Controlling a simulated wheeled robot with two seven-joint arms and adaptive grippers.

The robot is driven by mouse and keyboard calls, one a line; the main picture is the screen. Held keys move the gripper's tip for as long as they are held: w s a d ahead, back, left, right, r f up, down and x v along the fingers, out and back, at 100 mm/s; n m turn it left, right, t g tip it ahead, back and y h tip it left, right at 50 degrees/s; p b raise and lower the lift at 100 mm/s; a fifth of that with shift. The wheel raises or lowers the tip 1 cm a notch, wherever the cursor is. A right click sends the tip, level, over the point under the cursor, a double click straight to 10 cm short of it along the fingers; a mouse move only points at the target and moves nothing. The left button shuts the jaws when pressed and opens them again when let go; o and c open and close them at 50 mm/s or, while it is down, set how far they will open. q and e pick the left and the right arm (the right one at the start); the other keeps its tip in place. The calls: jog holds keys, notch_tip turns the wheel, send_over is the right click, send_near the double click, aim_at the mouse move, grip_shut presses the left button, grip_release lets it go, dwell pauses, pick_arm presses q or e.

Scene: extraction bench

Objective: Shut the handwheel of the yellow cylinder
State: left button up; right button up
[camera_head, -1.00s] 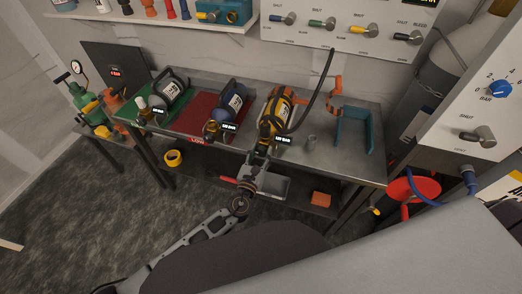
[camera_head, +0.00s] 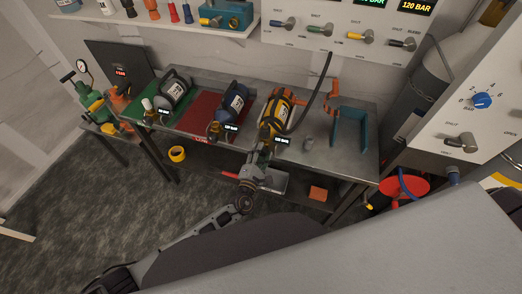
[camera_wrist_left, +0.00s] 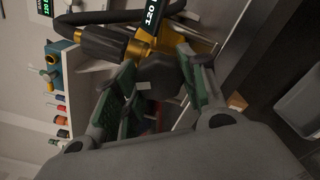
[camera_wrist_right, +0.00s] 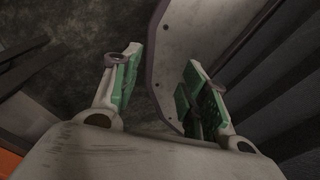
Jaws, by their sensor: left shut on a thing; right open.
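The yellow cylinder (camera_head: 279,104) lies on the bench, right of the blue one, its valve end toward me. My left gripper (camera_head: 264,144) reaches that valve end from the front. In the left wrist view, the dark handwheel (camera_wrist_left: 160,74) sits between the green finger pads of my left gripper (camera_wrist_left: 155,85), which is shut on it. Brass valve parts (camera_wrist_left: 185,42) and a small display show just beyond. The fingers hide part of the handwheel. My right gripper (camera_wrist_right: 162,66) is open, with nothing between its fingers; it is not seen in the head view.
The blue cylinder (camera_head: 233,101) and a grey cylinder (camera_head: 174,88) lie to the left on red and green mats. A black hose (camera_head: 318,92) rises beside the yellow cylinder. A teal bracket (camera_head: 350,128) stands at the right. A lever panel (camera_head: 345,22) hangs above.

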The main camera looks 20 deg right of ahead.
pick_arm(q)
jog(key=m+p, duration=0.2)
jog(key=m, duration=0.1)
jog(key=shift+m, duration=0.4)
jog(key=shift+m+p, duration=0.3)
jog(key=shift+m, duration=0.3)
pick_arm(e)
jog(key=r, duration=0.1)
jog(key=d+r, duration=0.1)
jog(key=r, duration=0.1)
jog(key=shift+w+d, duration=0.15)
pick_arm(q)
jog(key=shift+a, duration=0.1)
